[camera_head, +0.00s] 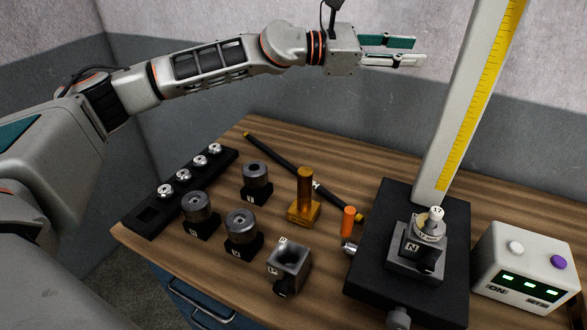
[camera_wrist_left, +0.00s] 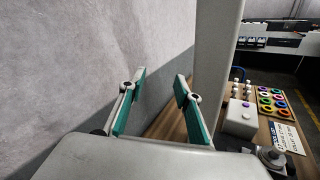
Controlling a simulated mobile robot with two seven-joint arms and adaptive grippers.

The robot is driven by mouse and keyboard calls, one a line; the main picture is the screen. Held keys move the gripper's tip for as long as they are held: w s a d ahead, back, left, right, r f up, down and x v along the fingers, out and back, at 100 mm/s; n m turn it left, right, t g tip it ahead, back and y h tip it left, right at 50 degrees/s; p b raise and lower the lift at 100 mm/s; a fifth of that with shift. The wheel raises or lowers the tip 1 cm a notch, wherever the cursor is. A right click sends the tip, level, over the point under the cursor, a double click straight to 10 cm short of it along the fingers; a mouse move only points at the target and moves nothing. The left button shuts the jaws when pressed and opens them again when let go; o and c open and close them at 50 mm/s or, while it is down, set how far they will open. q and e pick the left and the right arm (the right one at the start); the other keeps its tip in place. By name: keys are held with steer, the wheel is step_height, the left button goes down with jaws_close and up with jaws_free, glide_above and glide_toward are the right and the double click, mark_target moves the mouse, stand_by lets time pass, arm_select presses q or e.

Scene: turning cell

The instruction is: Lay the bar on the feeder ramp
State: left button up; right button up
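A thin black rod with yellow ends (camera_head: 282,165) lies diagonally across the wooden table; I cannot tell whether it is the task's bar. I cannot make out a feeder ramp in either view. My left gripper (camera_head: 395,51) is raised above the back of the table, well away from the rod, its fingers pointing right. In the left wrist view its two green-padded fingers (camera_wrist_left: 160,75) stand apart with nothing between them. My right gripper is in neither view.
A tall pale column with a yellow scale (camera_head: 470,110) rises from a black base (camera_head: 365,270). A button box (camera_head: 525,262) stands right of it. A black rack (camera_head: 145,215), several metal cylinders on blocks and a brass post (camera_head: 305,185) crowd the table's left and middle.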

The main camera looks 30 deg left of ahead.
arm_select(q)
steer(key=w+a+r+n+t+y, duration=0.1)
steer(key=w+a+r+n+t, duration=0.2)
steer(key=w+r+n+t, duration=0.4)
steer(key=w+a+f+n+y+p, duration=0.2)
steer(key=w+a+f+n+y, duration=0.5)
steer(key=a+f+n+y, duration=0.8)
steer(key=n+g+y+p, duration=0.1)
steer(key=n+g+y, duration=0.2)
steer(key=n+g, duration=0.8)
glide_toward(294, 168)
steer(key=w+m+g, duration=0.1)
steer(key=m, duration=0.1)
steer(key=w+m+g, duration=0.2)
steer(key=shift+w+d+r+g, duration=0.1)
steer(key=shift+w+d+g, duration=0.1)
steer(key=shift+g, duration=0.1)
steer(key=shift+x, duration=0.85)
steer(key=shift+a+x, duration=0.2)
steer(key=shift+x, duration=2.85)
steer(key=shift+s, duration=0.1)
